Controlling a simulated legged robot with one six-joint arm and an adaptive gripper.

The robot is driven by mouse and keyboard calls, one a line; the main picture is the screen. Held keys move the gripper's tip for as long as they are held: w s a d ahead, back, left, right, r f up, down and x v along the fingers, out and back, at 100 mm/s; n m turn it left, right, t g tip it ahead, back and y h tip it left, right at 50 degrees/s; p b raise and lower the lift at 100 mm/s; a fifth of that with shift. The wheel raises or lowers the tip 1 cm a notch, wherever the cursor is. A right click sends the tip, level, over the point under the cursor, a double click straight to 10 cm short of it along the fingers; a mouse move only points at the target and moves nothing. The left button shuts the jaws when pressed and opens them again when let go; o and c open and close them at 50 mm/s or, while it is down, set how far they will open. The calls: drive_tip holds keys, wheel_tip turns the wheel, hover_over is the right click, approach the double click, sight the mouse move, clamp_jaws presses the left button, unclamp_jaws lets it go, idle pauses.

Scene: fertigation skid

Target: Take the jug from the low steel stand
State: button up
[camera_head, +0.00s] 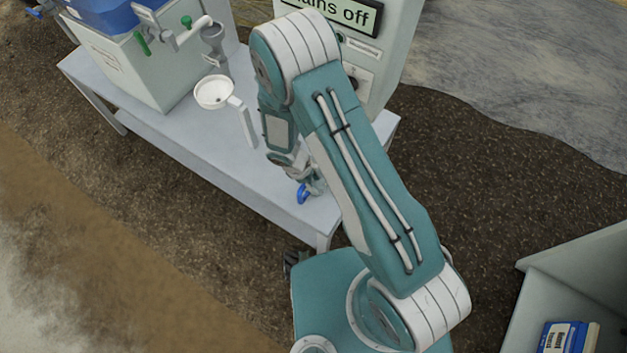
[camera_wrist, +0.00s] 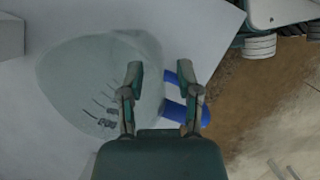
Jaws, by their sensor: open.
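In the wrist view the jug (camera_wrist: 85,80) is a translucent, pale grey-green vessel with dark graduation marks and a blue handle (camera_wrist: 172,108). It stands on the pale grey top of the low steel stand (camera_wrist: 205,30), close to its edge. My gripper (camera_wrist: 160,75) is open above the jug; the left finger overlaps the jug's body and the right finger overlaps the blue handle. I cannot tell whether either finger touches. In the head view the steel stand (camera_head: 215,160) runs diagonally, and my arm hides most of the jug; its blue handle (camera_head: 303,194) shows below my gripper.
A white funnel-like cup with a handle (camera_head: 214,92) sits on the stand. Behind it is a pale tank with a blue top (camera_head: 135,65) and green-handled valves. A cabinet with a "…ains off" display (camera_head: 350,15) stands behind my arm. An open bin (camera_head: 575,275) holds a blue-and-white box at right.

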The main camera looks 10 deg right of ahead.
drive_tip(key=shift+a, duration=0.3)
clamp_jaws()
drive_tip(key=shift+d, duration=0.25)
drive_tip(key=shift+a+r, duration=0.1)
